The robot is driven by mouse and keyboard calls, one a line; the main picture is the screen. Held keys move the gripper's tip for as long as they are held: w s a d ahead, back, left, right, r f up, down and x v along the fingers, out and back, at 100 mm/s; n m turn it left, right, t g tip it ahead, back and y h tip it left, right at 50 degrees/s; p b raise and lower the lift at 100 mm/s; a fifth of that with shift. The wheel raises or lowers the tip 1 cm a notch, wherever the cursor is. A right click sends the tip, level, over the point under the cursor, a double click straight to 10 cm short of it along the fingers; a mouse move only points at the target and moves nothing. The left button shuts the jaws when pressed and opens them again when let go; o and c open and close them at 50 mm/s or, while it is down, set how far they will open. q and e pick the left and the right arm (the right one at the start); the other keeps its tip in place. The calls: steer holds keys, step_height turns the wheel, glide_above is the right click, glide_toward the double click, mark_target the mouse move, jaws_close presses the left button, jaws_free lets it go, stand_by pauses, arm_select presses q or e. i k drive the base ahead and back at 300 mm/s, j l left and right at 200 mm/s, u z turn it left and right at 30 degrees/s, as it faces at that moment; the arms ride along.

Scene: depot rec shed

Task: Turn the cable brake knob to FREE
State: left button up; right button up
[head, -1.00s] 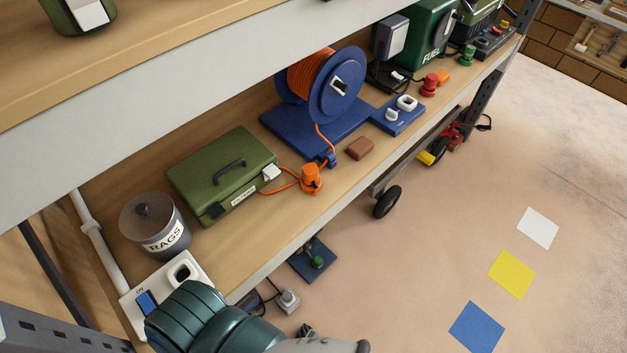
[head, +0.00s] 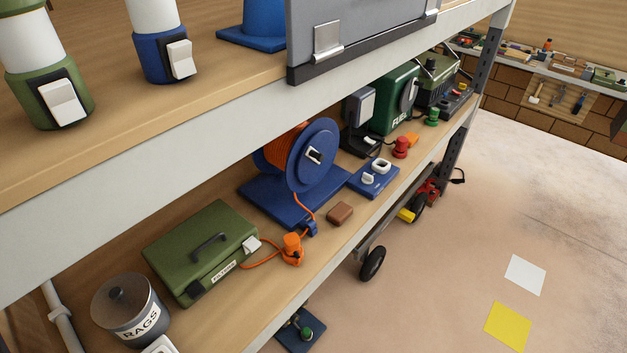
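A blue cable reel (head: 311,158) wound with orange cable stands on a blue base on the lower shelf. A light fitting with a dark centre sits at its hub. A small blue block (head: 378,183) joins the base's right side. It carries a small white knob (head: 368,178) and a white ring-shaped part (head: 381,165). Which of these is the brake knob, and any FREE marking, is too small to tell. The cable runs down through a blue clip to an orange plug (head: 292,249) at the shelf's front. Neither gripper is in view.
A green case (head: 200,250) and a rag tin (head: 130,308) stand left of the reel. A brown block (head: 340,213) lies in front of it. A red knob (head: 401,147) and green fuel can (head: 396,100) are to the right. The upper shelf edge (head: 190,140) overhangs. Floor at right is mostly clear.

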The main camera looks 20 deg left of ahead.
mark_target(366, 178)
steer(key=i+l+u, duration=0.25)
steer(key=i+l, duration=0.25)
steer(key=l, duration=0.15)
steer(key=i+l+u, duration=0.15)
steer(key=l, duration=0.25)
steer(key=i, duration=0.05)
